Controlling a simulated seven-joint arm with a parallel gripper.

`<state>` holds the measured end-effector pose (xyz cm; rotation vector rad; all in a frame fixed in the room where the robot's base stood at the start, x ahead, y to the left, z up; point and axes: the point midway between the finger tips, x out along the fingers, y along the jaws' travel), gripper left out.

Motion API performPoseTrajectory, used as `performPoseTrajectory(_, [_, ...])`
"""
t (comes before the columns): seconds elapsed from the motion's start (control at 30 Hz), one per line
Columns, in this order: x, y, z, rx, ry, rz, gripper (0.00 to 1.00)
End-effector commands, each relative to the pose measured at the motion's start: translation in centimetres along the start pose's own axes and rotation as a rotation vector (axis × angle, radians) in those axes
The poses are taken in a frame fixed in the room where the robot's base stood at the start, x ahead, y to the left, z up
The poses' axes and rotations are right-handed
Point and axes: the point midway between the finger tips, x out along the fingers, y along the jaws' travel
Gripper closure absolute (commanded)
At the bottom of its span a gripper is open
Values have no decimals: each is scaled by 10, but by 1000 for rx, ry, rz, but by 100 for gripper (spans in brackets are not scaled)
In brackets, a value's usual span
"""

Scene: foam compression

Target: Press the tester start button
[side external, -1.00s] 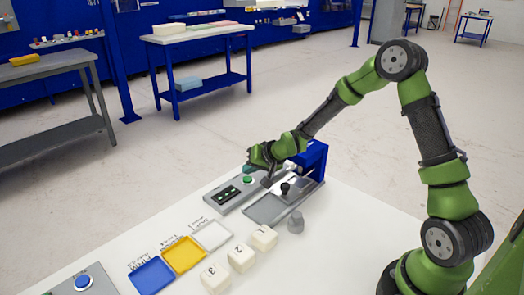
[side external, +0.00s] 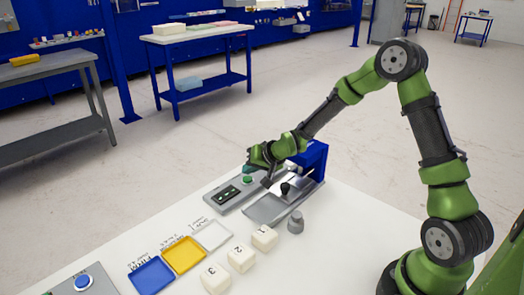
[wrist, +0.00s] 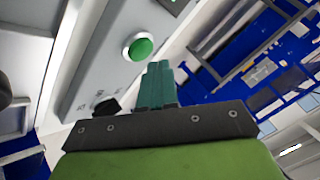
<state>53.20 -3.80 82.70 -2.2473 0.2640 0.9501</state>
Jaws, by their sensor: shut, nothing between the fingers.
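The green start button (side external: 247,180) is round and sits on the tester's grey control box (side external: 225,202). My gripper (side external: 247,169) points down just over the button in the side view. In the wrist view the button (wrist: 139,47) shows whole, with a pale ring around it. The teal fingers of my gripper (wrist: 160,68) are together and empty, with their tips close beside the button at its lower right. I cannot tell whether they touch anything. The tester's blue frame (side external: 316,160) stands right of the gripper, partly hidden by my arm.
A grey tray (side external: 264,208) and a black knob (side external: 285,188) are right of the box. A grey weight (side external: 296,223) stands nearby. White numbered foam blocks (side external: 241,259) and blue, yellow (side external: 184,254) and white trays lie in front. A blue button (side external: 82,282) is at lower left.

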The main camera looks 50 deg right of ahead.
Motion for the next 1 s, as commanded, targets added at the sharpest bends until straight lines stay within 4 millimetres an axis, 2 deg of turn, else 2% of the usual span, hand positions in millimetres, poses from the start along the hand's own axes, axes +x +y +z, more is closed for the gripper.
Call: performPoseTrajectory(1.0, [8, 6, 6, 0, 0, 0, 100])
